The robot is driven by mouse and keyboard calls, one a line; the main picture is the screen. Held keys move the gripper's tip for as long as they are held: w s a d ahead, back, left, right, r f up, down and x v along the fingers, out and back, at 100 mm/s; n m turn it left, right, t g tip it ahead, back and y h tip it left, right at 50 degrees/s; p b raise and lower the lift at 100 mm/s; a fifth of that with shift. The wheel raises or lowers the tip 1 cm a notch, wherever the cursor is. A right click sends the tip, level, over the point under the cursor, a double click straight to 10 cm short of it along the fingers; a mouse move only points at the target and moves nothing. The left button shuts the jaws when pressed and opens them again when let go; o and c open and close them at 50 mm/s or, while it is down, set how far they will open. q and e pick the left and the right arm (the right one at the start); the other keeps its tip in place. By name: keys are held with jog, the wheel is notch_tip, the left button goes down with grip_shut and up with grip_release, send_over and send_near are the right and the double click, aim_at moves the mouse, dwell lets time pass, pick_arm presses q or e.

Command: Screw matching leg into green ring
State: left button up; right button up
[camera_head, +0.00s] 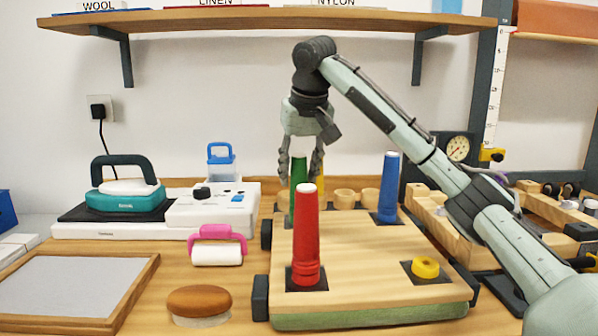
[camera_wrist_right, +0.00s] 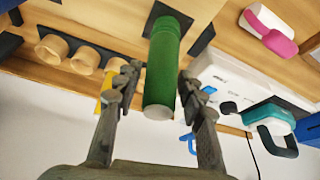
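A green leg (camera_head: 298,178) stands upright at the back left of the wooden board (camera_head: 365,255). In the right wrist view the green leg (camera_wrist_right: 162,70) rises from a dark square patch; no separate green ring can be made out. My right gripper (camera_head: 300,175) points down over the leg's upper end. Its fingers (camera_wrist_right: 155,85) are open on both sides of the leg, with gaps visible. A red leg (camera_head: 306,240) stands at the front left, a blue leg (camera_head: 388,190) at the back right. A yellow ring (camera_head: 425,267) sits bare at the front right. My left gripper is not in view.
Wooden cups (camera_head: 345,197) stand behind the board. A teal iron (camera_head: 125,198), a white device (camera_head: 213,205), a pink-handled roller (camera_head: 217,246) and a brown round pad (camera_head: 199,303) lie left. A wooden rack (camera_head: 435,215) stands right, under my arm. A shelf (camera_head: 260,20) hangs above.

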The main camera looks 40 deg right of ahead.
jog(key=n+y, duration=0.1)
jog(key=n, duration=0.3)
jog(key=shift+y, duration=0.3)
jog(key=n+y, duration=0.1)
jog(key=n, duration=0.2)
jog(key=n+y, duration=0.1)
jog(key=n, duration=0.4)
jog(key=shift+g+y, duration=0.4)
jog(key=n, duration=0.3)
jog(key=shift+g+y, duration=0.4)
jog(key=shift+c, duration=0.6)
